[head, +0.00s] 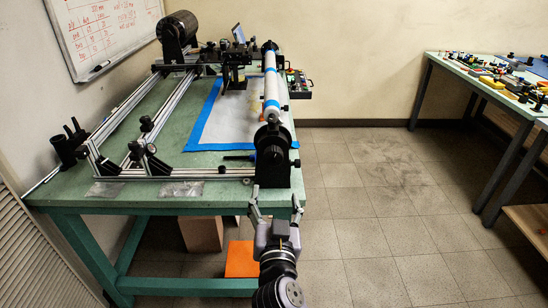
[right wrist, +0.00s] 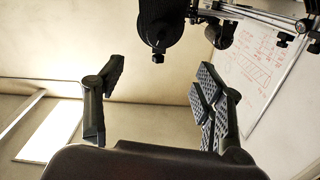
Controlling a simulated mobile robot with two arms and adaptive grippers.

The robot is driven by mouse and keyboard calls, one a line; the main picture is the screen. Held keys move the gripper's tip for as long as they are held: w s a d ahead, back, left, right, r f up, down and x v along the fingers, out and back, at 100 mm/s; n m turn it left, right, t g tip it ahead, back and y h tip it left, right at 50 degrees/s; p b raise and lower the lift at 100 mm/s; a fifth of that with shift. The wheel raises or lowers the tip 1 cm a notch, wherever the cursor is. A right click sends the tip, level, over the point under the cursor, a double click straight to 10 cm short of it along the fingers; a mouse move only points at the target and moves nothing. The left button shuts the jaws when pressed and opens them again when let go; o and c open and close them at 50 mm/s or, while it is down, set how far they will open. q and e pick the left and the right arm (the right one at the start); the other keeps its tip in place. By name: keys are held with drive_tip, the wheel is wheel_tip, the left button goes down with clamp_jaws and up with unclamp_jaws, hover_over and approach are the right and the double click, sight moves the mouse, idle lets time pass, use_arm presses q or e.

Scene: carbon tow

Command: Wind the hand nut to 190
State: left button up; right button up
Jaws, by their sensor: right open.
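A winding machine stands on the green table. Its white mandrel (head: 271,88) with blue bands runs front to back along the right edge. A black end stand (head: 272,158) holds the mandrel's near end. In the right wrist view a small dark knob-like part (right wrist: 158,57) sticks out of a dark rounded housing; I cannot tell if it is the hand nut. No reading of 190 is legible. My right gripper (head: 276,201) is open and empty, just in front of the stand; its spread fingers also show in the right wrist view (right wrist: 158,78). My left gripper is out of view.
The green table (head: 150,196) has flat clear bags near its front edge. A black spool (head: 177,30) stands at the back left, a blue-edged white sheet (head: 225,125) in the middle. An orange box (head: 241,259) is below. The floor to the right is clear up to a cluttered bench (head: 455,66).

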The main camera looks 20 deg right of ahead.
sight(274, 159)
drive_tip(key=p+x, duration=0.3)
drive_tip(key=x, duration=1.2)
drive_tip(key=shift+w+d, duration=0.1)
drive_tip(key=shift+w, duration=0.3)
drive_tip(key=shift+x, duration=0.75)
drive_tip(key=shift+c, duration=0.5)
drive_tip(key=c, duration=1.1)
